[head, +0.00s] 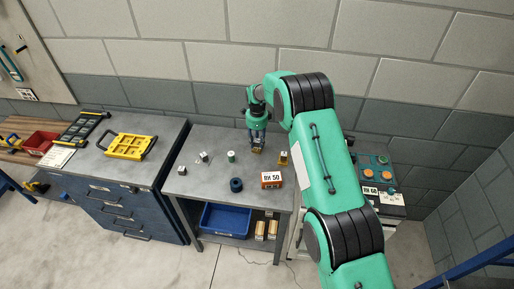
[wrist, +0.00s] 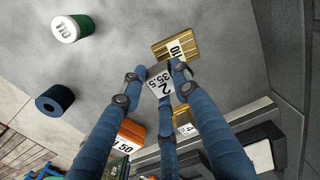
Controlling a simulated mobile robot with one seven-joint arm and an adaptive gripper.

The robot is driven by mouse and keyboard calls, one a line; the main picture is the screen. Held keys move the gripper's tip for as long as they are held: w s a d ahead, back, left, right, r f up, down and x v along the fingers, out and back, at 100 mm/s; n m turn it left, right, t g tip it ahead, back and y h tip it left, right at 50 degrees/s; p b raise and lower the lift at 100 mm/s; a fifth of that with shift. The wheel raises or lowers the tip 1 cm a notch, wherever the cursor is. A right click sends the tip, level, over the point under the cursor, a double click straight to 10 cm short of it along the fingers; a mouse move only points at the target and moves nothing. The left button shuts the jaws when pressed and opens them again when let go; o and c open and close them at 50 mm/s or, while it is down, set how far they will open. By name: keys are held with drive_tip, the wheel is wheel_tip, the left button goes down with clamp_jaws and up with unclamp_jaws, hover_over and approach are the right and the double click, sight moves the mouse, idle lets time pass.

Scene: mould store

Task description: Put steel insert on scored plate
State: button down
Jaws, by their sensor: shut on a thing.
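My gripper (wrist: 158,88) has blue jointed fingers and is shut on a small grey steel block, the steel insert (wrist: 160,85), with "2" and "35.5" on its face. A brass-coloured plate with lines across it, which looks like the scored plate (wrist: 166,50), lies just beyond the insert and is partly hidden by a finger. I cannot tell whether the insert touches it. In the head view my gripper (head: 257,140) is over the back of the grey table, and the insert is too small to make out there.
On the grey table (head: 215,185) are a dark blue ring (head: 236,185), a green-and-white cylinder (head: 231,156), small steel pieces (head: 203,157), an orange labelled box (head: 271,179) and a yellow piece (head: 283,158). The wall is close behind.

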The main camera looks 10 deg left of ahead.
sight(257, 141)
drive_tip(key=shift+f, duration=0.15)
drive_tip(key=shift+f, duration=1.75)
drive_tip(key=shift+f, duration=0.2)
drive_tip(key=c, duration=1.3)
unclamp_jaws()
drive_tip(key=shift+c, duration=0.2)
drive_tip(key=shift+r, duration=0.2)
wheel_tip(257, 141, up, 12)
drive_tip(key=shift+f, duration=0.1)
